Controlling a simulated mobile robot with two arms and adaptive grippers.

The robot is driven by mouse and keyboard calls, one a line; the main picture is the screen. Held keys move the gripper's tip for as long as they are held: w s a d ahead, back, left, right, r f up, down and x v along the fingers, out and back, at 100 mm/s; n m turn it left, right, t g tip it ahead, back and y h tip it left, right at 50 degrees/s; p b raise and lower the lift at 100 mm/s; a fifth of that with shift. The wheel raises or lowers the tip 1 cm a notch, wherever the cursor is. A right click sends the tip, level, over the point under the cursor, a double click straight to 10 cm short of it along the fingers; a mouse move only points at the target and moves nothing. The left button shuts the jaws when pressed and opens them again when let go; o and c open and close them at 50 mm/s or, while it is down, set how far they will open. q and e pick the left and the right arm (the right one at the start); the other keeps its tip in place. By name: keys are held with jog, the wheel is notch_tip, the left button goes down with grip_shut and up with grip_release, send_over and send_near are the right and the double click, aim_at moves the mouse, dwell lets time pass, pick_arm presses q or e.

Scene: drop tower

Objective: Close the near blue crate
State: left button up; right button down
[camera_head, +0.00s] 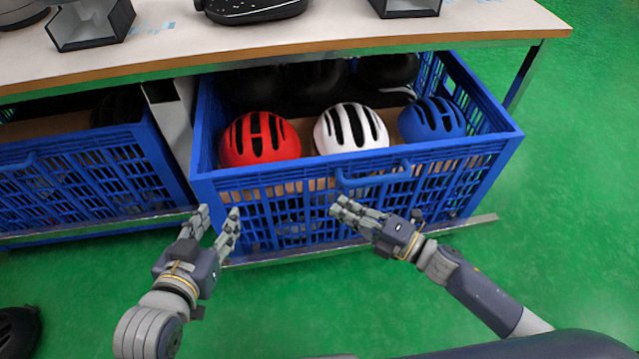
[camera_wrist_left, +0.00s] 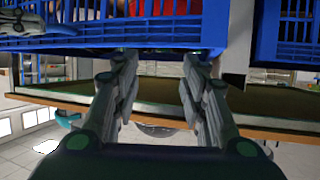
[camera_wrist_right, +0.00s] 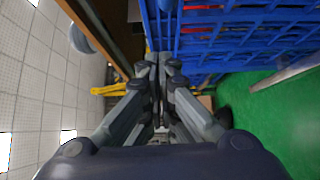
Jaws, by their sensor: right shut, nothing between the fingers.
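The near blue crate (camera_head: 205,187) is pulled out from under the table in the head view, its front sticking out past the table edge. It holds a red helmet (camera_head: 259,140), a white helmet (camera_head: 350,129) and a blue helmet (camera_head: 431,120), with dark helmets behind. A blue handle (camera_head: 373,178) is on its front wall. My left gripper (camera_head: 219,217) is open and empty by the crate's lower left front. My right gripper (camera_head: 338,207) is shut and empty in front of the front wall, below the handle. I cannot tell whether either touches the crate.
A second blue crate (camera_head: 84,140) sits further under the table at the left. The wooden tabletop (camera_head: 330,31) overhangs the crates' rear. A metal rail (camera_head: 470,224) runs below the near crate. Green floor (camera_head: 590,200) is clear at the right. A dark object (camera_head: 17,330) lies at lower left.

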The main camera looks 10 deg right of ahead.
pick_arm(q)
notch_tip(320, 180, up, 9)
jog(key=w+d+t+h+b, duration=0.1)
jog(key=w+d+t, duration=0.1)
jog(key=t, duration=0.3)
jog(key=shift+w+r+h+b, duration=0.15)
jog(key=shift+w+h+b, duration=0.05)
jog(key=shift+h+b, duration=0.2)
pick_arm(e)
jog(key=shift+w+a, duration=0.8)
jog(key=shift+w, duration=0.55)
jog(key=shift+w+a, duration=0.8)
jog(key=shift+w, duration=0.5)
jog(key=shift+w+a, duration=0.8)
jog(key=shift+w, duration=0.55)
